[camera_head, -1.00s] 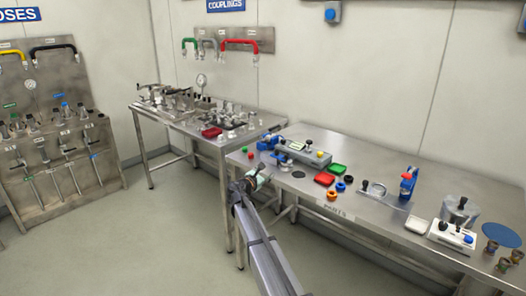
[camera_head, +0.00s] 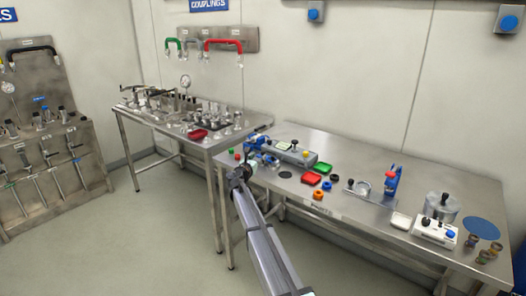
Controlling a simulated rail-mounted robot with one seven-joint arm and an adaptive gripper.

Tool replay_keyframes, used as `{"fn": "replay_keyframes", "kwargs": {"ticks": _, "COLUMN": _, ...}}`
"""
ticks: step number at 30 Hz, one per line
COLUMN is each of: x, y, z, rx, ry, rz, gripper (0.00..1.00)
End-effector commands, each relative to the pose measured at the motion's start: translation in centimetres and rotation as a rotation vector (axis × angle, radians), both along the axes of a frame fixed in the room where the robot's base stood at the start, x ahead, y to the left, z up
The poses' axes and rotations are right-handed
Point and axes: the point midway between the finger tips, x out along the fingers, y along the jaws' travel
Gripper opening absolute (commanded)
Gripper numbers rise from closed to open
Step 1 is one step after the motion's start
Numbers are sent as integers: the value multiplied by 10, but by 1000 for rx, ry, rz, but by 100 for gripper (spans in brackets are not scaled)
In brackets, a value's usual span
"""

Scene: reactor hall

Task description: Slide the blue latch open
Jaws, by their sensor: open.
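My gripper (camera_head: 246,167) is at the far end of my arm, at the left front edge of the steel parts table (camera_head: 335,208). It is small in the picture; its jaws are open, with nothing visible between them. Just beyond it lie blue parts (camera_head: 264,155) beside a grey box with knobs (camera_head: 294,152); my gripper partly overlaps this area. Another blue upright piece (camera_head: 392,181) stands at the right end of a flat metal plate (camera_head: 368,194) with a ring. I cannot tell which blue part is the latch, or its position.
A white box with knobs (camera_head: 434,232) and a metal pot (camera_head: 441,207) stand at the right. A second bench (camera_head: 180,130) with fittings is behind left. Open floor lies in front.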

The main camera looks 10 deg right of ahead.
Motion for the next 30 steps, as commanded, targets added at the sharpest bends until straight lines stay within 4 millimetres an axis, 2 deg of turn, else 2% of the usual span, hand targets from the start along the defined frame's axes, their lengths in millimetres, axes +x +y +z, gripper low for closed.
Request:
{"fn": "replay_keyframes", "kwargs": {"ticks": 1, "x": 13, "y": -6, "z": 2, "rx": -1, "ry": 1, "rz": -2, "gripper": 51}}
{"fn": "replay_keyframes", "kwargs": {"ticks": 3, "x": 23, "y": -13, "z": 2, "rx": -1, "ry": 1, "rz": -3, "gripper": 51}}
{"fn": "replay_keyframes", "kwargs": {"ticks": 9, "x": 47, "y": -28, "z": 1, "rx": -1, "ry": 1, "rz": -1, "gripper": 51}}
{"fn": "replay_keyframes", "kwargs": {"ticks": 15, "x": 56, "y": -35, "z": 0, "rx": 0, "ry": 0, "rz": -1, "gripper": 51}}
{"fn": "replay_keyframes", "kwargs": {"ticks": 24, "x": 57, "y": -36, "z": 0, "rx": 0, "ry": 0, "rz": -1, "gripper": 51}}
{"fn": "replay_keyframes", "kwargs": {"ticks": 25, "x": 57, "y": -36, "z": 0, "rx": 0, "ry": 0, "rz": -1, "gripper": 48}}
{"fn": "replay_keyframes", "kwargs": {"ticks": 29, "x": 57, "y": -36, "z": 0, "rx": 0, "ry": 0, "rz": -1, "gripper": 2}}
{"fn": "replay_keyframes", "kwargs": {"ticks": 30, "x": 57, "y": -36, "z": 0, "rx": 0, "ry": 0, "rz": -1, "gripper": 0}}
